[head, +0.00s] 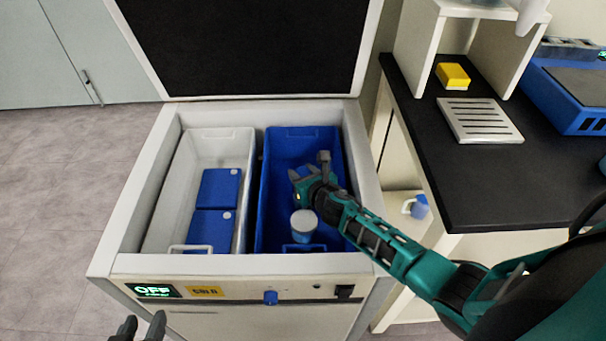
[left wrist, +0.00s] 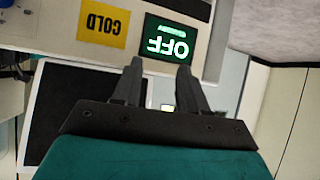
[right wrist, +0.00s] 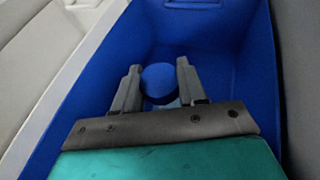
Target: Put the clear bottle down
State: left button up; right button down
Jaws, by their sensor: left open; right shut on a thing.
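My right gripper (head: 309,168) reaches down into the blue bin (head: 268,205) in the head view. In the right wrist view my right gripper (right wrist: 159,76) is shut on a bottle with a round blue cap, the clear bottle (right wrist: 159,80). Only a little of its pale clear body shows below the cap. I cannot tell whether its base touches the bin floor. In the head view it is hard to make out against the blue.
A pale-topped cylindrical container (head: 303,222) shows near the bin's front. A white bin (head: 160,215) beside it holds blue boxes (head: 212,230). The open lid (head: 255,40) stands behind. A black counter (head: 490,190) is at right, with a blue mug (head: 419,207) below. The panel (head: 152,291) reads OFF.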

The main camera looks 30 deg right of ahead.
jog(key=c, duration=1)
grip_release()
jog(key=o, duration=0.3)
pick_arm(q)
jog(key=shift+s+f, duration=0.2)
jog(key=shift+f, duration=0.05)
pick_arm(e)
jog(key=shift+o, duration=0.4)
jog(key=shift+r, duration=0.1)
jog(key=shift+s+r+p, duration=0.1)
jog(key=shift+s+p, duration=0.15)
jog(key=shift+p, duration=0.1)
pick_arm(q)
jog(key=r+p, duration=0.1)
jog(key=a+p, duration=0.1)
jog(key=p, duration=0.1)
jog(key=shift+s+a+r, duration=0.25)
jog(key=shift+s+r, duration=0.1)
pick_arm(e)
jog(key=v, duration=1.1)
jog(key=shift+s, duration=0.2)
